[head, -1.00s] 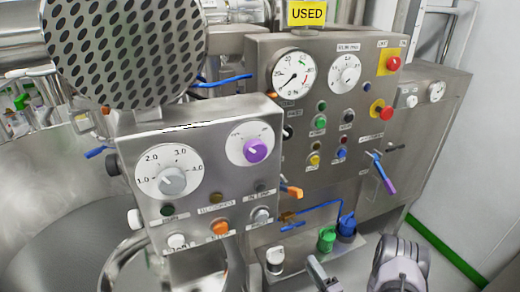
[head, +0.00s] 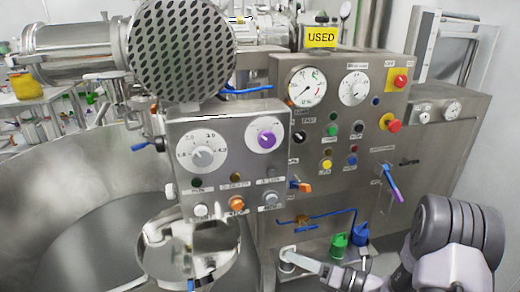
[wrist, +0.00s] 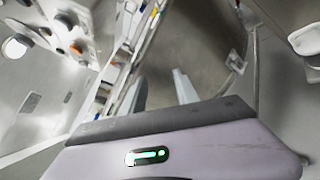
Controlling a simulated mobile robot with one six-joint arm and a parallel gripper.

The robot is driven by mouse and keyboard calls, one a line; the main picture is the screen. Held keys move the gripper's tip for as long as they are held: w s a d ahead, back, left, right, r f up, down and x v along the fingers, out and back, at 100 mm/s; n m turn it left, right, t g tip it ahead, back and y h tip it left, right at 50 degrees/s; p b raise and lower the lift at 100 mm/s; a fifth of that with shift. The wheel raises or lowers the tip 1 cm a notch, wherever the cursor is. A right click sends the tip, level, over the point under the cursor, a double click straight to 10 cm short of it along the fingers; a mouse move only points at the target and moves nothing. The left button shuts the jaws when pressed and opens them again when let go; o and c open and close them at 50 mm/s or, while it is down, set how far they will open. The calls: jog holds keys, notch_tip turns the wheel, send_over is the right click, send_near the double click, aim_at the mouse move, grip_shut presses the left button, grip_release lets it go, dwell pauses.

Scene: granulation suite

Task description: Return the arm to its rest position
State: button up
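My arm shows at the lower right of the head view, with a thick grey joint (head: 450,238) in front of the steel cabinet's lower right. In the wrist view my gripper (wrist: 162,88) has its two pale fingers apart, with nothing visible between them. A green light strip glows on its body. A pale, narrow part of my arm reaches left along the bottom of the head view, near the green and blue knobs. I cannot tell from this view whether it touches anything.
A large steel bowl (head: 75,190) is on the left. A red emergency knob (head: 390,122) and purple-handled lever (head: 391,183) are near my arm.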

jog(key=s+a+r+n+g+h, duration=0.2)
jog(key=s+a+r+n+g, duration=0.2)
jog(key=s+r+n, duration=0.3)
jog(key=s+a+r+n+g+h, duration=0.2)
jog(key=s+a+r+n+g, duration=0.25)
jog(key=s+n, duration=0.45)
jog(key=s+d+r+n+t+h, duration=0.5)
jog(key=s+d+n+h, duration=0.3)
jog(key=n, duration=0.5)
jog(key=shift+s+d+r+n+h, duration=0.2)
jog(key=shift+s+n+h, duration=0.2)
jog(key=shift+s, duration=0.5)
jog(key=shift+o, duration=0.2)
